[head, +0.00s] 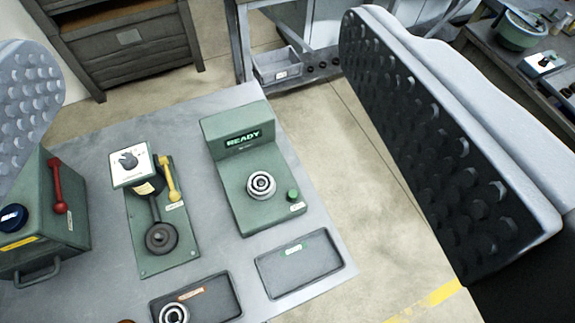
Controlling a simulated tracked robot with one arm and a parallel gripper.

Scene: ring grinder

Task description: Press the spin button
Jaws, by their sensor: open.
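A green machine (250,175) stands on the grey table, its small screen (243,140) reading READY. A striped metal ring or spindle (261,184) sits on its top. A small green button (292,195) is at its right front corner beside a white label too small to read. I cannot tell from the labels which is the spin button. My gripper (200,75) is open and empty, its studded pads wide apart at the left and right, touching neither button.
A unit with a yellow lever (170,178) and a dial stands mid-table. A red lever (60,190) is on the left box. Two dark trays, one holding a ring (174,314), the other empty (298,266), lie at the front. Wooden drawers (130,50) stand behind.

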